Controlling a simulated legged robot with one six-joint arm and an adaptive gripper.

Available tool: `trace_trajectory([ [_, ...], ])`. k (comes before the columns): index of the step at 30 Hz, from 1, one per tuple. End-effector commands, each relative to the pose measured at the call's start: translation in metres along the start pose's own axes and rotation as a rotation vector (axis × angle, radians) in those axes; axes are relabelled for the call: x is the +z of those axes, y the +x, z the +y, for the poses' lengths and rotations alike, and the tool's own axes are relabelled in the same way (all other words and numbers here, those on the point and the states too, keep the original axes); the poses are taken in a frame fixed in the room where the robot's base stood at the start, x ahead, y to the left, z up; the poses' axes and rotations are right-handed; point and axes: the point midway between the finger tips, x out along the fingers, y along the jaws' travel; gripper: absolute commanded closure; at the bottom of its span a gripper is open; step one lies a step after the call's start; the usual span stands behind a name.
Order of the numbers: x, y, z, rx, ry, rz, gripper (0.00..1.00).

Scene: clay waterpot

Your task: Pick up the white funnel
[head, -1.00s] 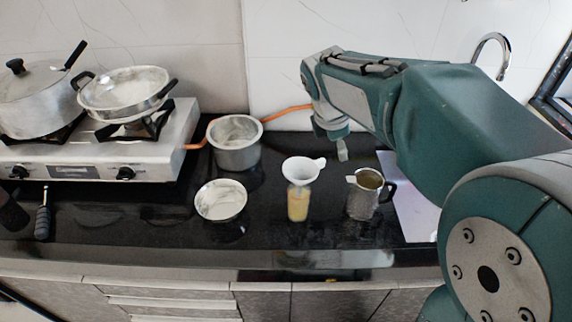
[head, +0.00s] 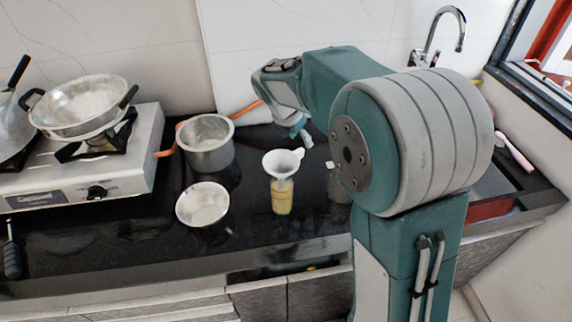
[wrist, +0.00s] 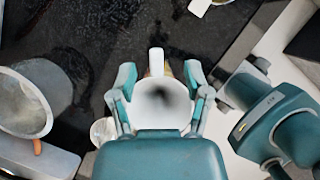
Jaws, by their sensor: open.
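The white funnel (head: 283,163) sits upright in the mouth of a small jar with yellow contents (head: 282,198) on the black counter. Its tab handle points right in the head view. My gripper (head: 301,133) is just behind and above the funnel in the head view. In the wrist view the two open fingers (wrist: 160,74) appear on either side of the funnel (wrist: 165,103), with its handle between the fingertips. The gap in height between fingers and funnel is hard to judge. The jar is mostly hidden under the funnel there.
A metal pot (head: 206,145) stands behind left, with a metal bowl (head: 203,205) in front of it. A metal mug (head: 338,186) is partly hidden behind my arm. A gas stove (head: 90,165) with a wok (head: 82,104) is at left.

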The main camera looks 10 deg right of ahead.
Motion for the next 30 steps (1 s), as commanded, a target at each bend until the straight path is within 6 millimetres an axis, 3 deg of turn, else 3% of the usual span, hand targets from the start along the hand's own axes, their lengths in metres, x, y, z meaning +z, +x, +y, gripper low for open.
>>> trace_trajectory([
  [5, -0.005, 0.013, 0.002, -0.002, -0.004, -0.001, 0.37],
  [13, -0.004, 0.053, -0.001, 0.000, -0.002, 0.001, 0.37],
  [22, -0.004, 0.058, 0.000, 0.001, -0.002, 0.000, 0.37],
  [26, -0.005, 0.057, 0.000, 0.001, -0.002, -0.001, 0.95],
  [27, -0.005, 0.057, 0.001, 0.001, -0.003, -0.001, 1.00],
  [30, -0.005, 0.057, 0.000, 0.001, -0.002, -0.001, 1.00],
])
